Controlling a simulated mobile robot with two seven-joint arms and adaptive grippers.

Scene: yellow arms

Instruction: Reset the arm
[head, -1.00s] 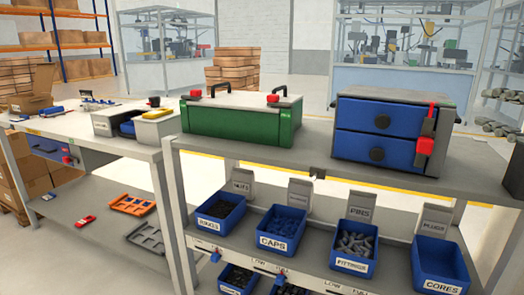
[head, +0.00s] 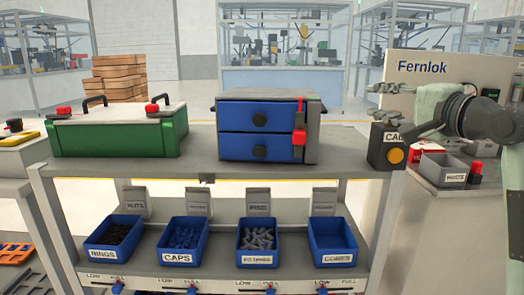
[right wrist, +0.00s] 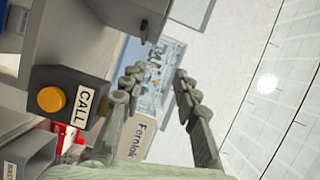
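My right arm comes in from the right in the head view. Its gripper (head: 375,101) is in the air above the dark call box (head: 379,150) at the right end of the bench. In the right wrist view the two ridged fingers of this gripper (right wrist: 156,74) stand apart with nothing between them. The call box (right wrist: 65,84) with its yellow button (right wrist: 51,99) is to the left of the fingers, apart from them. My left arm and gripper are not in view.
The grey bench (head: 200,168) bears a green case (head: 115,137) and a blue two-drawer cabinet (head: 258,132). Several blue bins, such as the caps bin (head: 184,240), sit on the shelf below. A counter with a Fernlok sign (head: 421,67) stands at the right.

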